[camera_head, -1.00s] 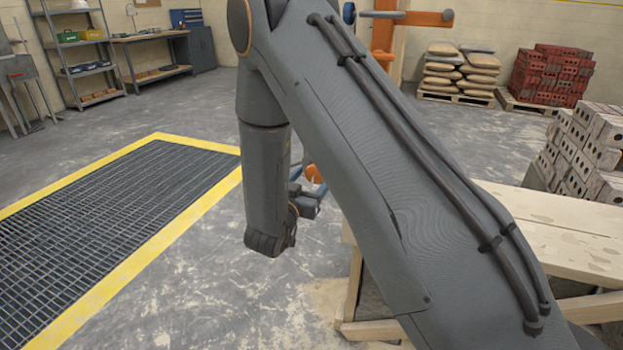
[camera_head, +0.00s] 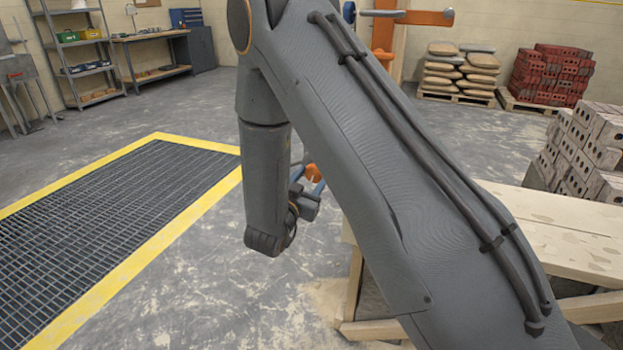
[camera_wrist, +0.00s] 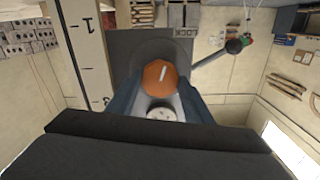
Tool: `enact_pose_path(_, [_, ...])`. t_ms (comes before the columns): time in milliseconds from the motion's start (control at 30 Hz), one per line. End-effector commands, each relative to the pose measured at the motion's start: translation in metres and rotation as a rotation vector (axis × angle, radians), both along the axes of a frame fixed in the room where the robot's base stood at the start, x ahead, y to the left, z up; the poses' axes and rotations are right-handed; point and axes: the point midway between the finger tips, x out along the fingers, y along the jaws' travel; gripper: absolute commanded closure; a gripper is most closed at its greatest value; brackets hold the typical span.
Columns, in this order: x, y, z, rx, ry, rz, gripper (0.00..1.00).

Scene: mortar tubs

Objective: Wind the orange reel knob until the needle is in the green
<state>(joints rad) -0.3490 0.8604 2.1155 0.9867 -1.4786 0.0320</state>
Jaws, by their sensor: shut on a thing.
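The orange reel knob (camera_wrist: 160,76) is in the middle of the wrist view, with a short white line across its face. In the head view a small part of the orange knob (camera_head: 313,171) shows beside my arm. My gripper (camera_wrist: 160,88) is shut on the knob, with a blue-grey finger on each side of it. It also shows in the head view (camera_head: 314,187), partly behind my arm. A pale round face (camera_wrist: 162,113) shows just below the knob in the wrist view, partly hidden. I cannot make out the needle or any green.
A dark grey panel (camera_wrist: 176,50) lies behind the knob, and a rod with a dark ball (camera_wrist: 234,46) slants off to the right. A pale marked post (camera_wrist: 88,45) stands at the left. A wooden bench (camera_head: 570,245) is right of my arm.

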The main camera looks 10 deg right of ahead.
Motion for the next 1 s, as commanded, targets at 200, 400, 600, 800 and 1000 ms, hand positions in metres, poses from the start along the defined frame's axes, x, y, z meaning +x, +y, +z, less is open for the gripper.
enact_pose_path(200, [-0.0008,-0.0008,-0.0012,0.155,-0.110,-0.002,0.76])
enact_pose_path(400, [-0.0010,-0.0010,-0.0016,0.309,-0.223,-0.002,0.76])
enact_pose_path(600, [-0.0008,-0.0011,-0.0017,0.455,-0.330,-0.003,0.76])
enact_pose_path(800, [-0.0011,-0.0013,-0.0021,0.574,-0.416,-0.003,0.76])
enact_pose_path(1000, [-0.0014,-0.0014,-0.0019,0.658,-0.476,-0.003,0.76])
